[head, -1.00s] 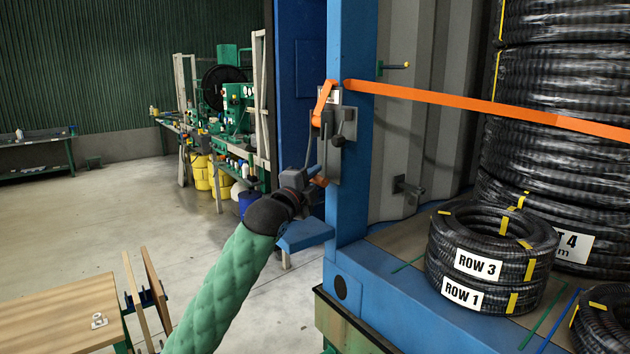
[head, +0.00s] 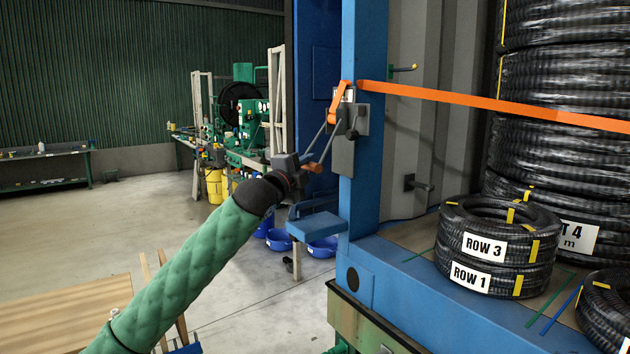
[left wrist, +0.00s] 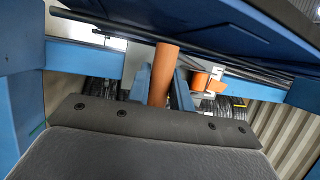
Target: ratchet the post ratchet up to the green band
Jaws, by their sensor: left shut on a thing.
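The post ratchet (head: 346,135) is a grey metal unit on the blue post (head: 364,190). An orange strap (head: 450,97) runs from it to the right across the tall black coils. Its lever, with an orange-brown grip (head: 313,166), slants down and left, clear of the post. My left gripper (head: 306,162) is shut on that grip. The grip (left wrist: 162,75) also shows upright in the left wrist view. I cannot make out a green band. My right gripper is out of view.
A blue bracket (head: 316,226) juts from the post below my gripper. Small coils marked ROW 3 and ROW 1 (head: 497,245) sit on the deck to the right. Blue tubs (head: 279,239) stand on the floor behind. Open floor lies to the left.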

